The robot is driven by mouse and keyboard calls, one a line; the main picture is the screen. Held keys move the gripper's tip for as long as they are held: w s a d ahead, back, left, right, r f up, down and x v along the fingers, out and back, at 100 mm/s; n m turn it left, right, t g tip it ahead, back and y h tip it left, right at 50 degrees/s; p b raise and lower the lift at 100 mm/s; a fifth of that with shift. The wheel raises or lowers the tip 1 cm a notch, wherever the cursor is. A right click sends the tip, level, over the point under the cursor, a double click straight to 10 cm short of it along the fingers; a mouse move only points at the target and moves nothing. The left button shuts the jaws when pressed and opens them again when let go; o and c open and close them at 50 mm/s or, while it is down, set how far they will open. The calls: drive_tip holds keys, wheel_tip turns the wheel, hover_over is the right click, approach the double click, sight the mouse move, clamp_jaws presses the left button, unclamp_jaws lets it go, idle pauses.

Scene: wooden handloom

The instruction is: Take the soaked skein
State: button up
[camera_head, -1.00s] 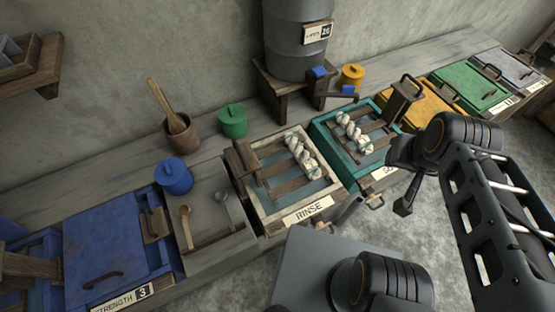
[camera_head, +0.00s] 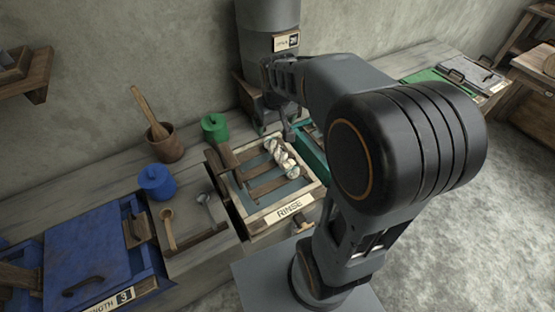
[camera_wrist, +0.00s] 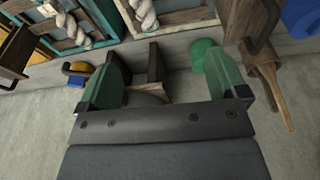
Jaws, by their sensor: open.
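A twisted white-grey skein (camera_head: 283,157) lies on the wooden slats of the RINSE tray (camera_head: 290,207), right of its middle. In the wrist view this skein (camera_wrist: 145,14) is at the top, partly cut by the picture edge. A second twisted skein (camera_wrist: 72,28) lies in the teal tray (camera_wrist: 100,14) next to it; my arm hides this skein in the head view. My gripper (camera_head: 290,134) hangs near the back edge of the RINSE tray. In the wrist view my gripper (camera_wrist: 164,62) has its fingers wide apart with nothing held between them.
A grey drum (camera_head: 268,22) stands close behind my gripper. A green pot (camera_head: 214,128), a wooden mortar with pestle (camera_head: 165,144) and a blue pot (camera_head: 157,182) stand to the left.

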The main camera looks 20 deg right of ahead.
drive_tip(key=w+d+f+g+b, duration=0.1)
drive_tip(key=w+d+f, duration=0.25)
drive_tip(key=f, duration=0.35)
drive_tip(key=w+d+f+g+b, duration=0.1)
drive_tip(key=w+d+f, duration=0.1)
drive_tip(key=w+f, duration=0.35)
drive_tip(key=p, duration=0.1)
hover_over(281, 153)
drive_tip(key=shift+n, duration=0.4)
wheel_tip(281, 153, down, 10)
drive_tip(key=shift+a+f, duration=0.1)
drive_tip(key=shift+a, duration=0.05)
drive_tip(key=shift+f+p, duration=0.95)
drive_tip(key=shift+f, duration=2.3)
drive_tip(key=c, duration=1.1)
